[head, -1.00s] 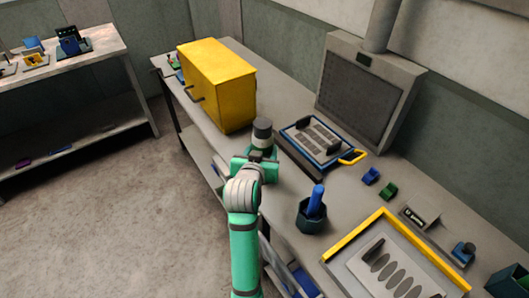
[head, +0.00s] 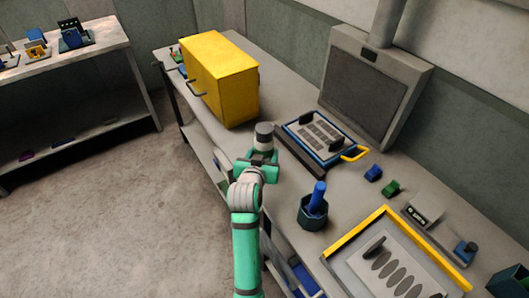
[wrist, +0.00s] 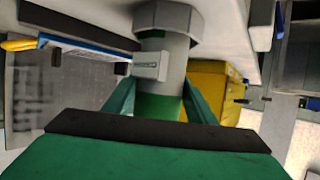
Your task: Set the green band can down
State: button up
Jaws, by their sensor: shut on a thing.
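The green band can (head: 264,132) is upright in my gripper, its grey body and dark top showing above the jaws in the head view. In the wrist view its green band (wrist: 158,106) shows between the fingers, with the grey body beyond. My gripper (head: 261,158) is shut on the can, at the bench's near edge, between the yellow cabinet and the blue-framed tray. The can's base is hidden in the head view, so I cannot tell whether it touches the bench (head: 283,118).
The yellow cabinet (head: 222,80) stands behind and left of the can. The blue-framed tray (head: 320,138) with a yellow handle and a dark bar lie to the right. A dark cup (head: 313,212) with a blue-handled tool is nearer. Bare bench shows between cabinet and tray.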

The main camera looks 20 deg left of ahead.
jog(key=o, duration=1.4)
jog(key=shift+o, duration=0.2)
jog(key=shift+r, duration=0.1)
jog(key=shift+s+r, duration=0.15)
jog(key=shift+s, duration=0.1)
jog(key=v, duration=1.1)
jog(key=shift+s, duration=0.25)
jog(key=shift+r, duration=0.1)
